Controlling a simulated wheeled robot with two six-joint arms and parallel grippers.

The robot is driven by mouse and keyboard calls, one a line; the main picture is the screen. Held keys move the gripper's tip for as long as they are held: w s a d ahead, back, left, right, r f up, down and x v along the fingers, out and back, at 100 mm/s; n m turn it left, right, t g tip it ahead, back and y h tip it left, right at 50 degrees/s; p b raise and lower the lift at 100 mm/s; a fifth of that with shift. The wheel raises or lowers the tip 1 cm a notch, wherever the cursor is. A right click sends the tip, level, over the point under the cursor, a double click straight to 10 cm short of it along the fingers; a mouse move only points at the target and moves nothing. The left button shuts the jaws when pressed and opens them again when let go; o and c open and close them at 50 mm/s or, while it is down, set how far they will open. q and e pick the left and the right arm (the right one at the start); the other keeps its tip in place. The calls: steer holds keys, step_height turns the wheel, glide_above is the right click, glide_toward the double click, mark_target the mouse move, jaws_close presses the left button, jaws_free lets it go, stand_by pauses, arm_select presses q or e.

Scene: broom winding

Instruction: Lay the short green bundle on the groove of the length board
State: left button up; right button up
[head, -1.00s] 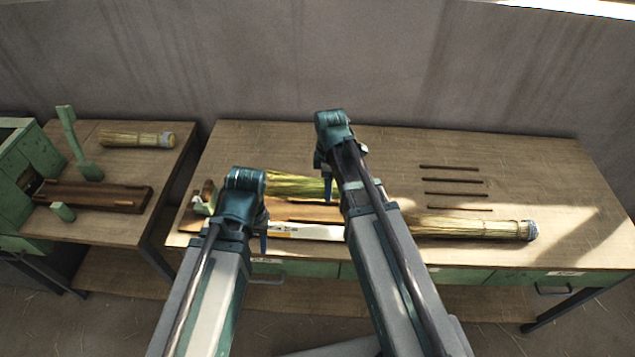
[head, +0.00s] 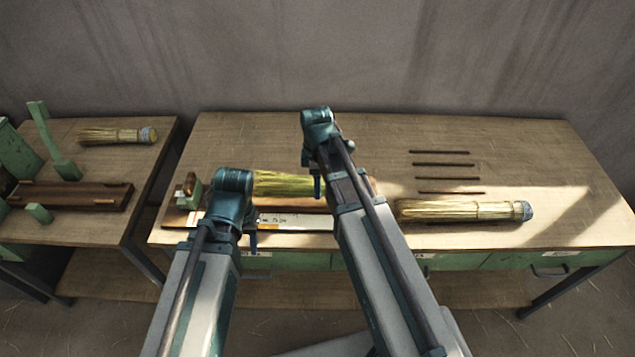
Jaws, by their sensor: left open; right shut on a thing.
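The groove is mostly hidden by the bundle and my arms. My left gripper (head: 245,232) is open and empty over the board's front left part.
A longer straw bundle (head: 455,211) with a grey-blue bound end lies to the right. Several thin dark sticks (head: 445,165) lie behind it. A left side table holds another bundle (head: 115,135), a dark wooden tray (head: 75,196) and a green upright (head: 50,140). The workbench's back is clear.

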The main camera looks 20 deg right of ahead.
steer(key=shift+f+b, duration=1.65)
steer(key=shift+f, duration=0.5)
steer(key=o, duration=1.5)
steer(key=shift+c, duration=0.2)
steer(key=shift+r, duration=0.2)
step_height(320, 180, up, 14)
steer(key=p, duration=1.4)
steer(key=shift+a+f, duration=0.1)
steer(key=shift+f, duration=0.1)
